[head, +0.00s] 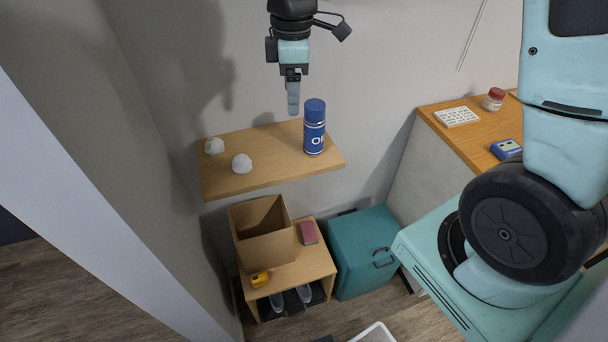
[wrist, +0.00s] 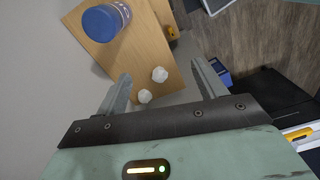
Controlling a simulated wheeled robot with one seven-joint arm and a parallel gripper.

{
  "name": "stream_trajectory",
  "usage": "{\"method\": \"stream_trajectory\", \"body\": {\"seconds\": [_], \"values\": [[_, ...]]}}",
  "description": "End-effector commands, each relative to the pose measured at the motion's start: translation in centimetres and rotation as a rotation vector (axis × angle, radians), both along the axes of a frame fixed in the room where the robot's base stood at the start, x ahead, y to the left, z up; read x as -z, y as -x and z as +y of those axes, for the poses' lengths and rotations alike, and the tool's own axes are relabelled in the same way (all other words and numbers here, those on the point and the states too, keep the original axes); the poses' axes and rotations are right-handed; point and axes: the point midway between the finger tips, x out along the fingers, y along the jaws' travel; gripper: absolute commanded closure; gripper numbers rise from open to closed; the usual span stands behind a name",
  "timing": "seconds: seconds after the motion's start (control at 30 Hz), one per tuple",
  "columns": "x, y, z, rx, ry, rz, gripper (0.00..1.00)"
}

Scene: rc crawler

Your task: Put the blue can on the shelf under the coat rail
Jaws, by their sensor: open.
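The blue can (head: 314,130) has a darker blue lid and white lettering. It stands upright near the right end of a wooden wall shelf (head: 255,180). In the wrist view the can (wrist: 103,22) is at the top left, outside the fingers, on the shelf (wrist: 150,45). My gripper (head: 293,108) is above the shelf, left of the can's top in the head view. I cannot make out a coat rail in either view.
Two white crumpled balls, one nearer (head: 242,163) and one farther left (head: 214,146), lie on the shelf. Below are an open cardboard box (head: 250,252), a low bench (head: 320,262) and a teal cabinet (head: 350,265). A wooden counter (head: 475,145) is at right.

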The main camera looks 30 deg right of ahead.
Motion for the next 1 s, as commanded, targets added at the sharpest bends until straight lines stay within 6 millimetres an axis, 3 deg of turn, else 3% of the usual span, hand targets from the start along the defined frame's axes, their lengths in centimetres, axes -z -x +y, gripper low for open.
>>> {"method": "stream_trajectory", "body": {"seconds": [0.03, 0.1, 0.2, 0.3, 0.4, 0.53, 0.8, 1.0], "values": [[-0.7, 3.2, 3.4, 0.033, -0.009, -0.001, 0.30], [-1.0, 7.8, 6.9, 0.121, -0.020, 0.008, 0.30], [-1.1, 14.2, 10.1, 0.244, -0.027, 0.017, 0.30], [-0.8, 19.4, 11.3, 0.351, -0.025, 0.023, 0.30], [-0.4, 22.6, 11.5, 0.427, -0.021, 0.025, 0.30], [-0.1, 24.2, 11.5, 0.475, -0.018, 0.026, 0.30], [-0.1, 24.2, 11.5, 0.480, -0.018, 0.028, 0.30], [2.6, 24.1, 11.4, 0.480, -0.017, 0.027, 0.30]]}}
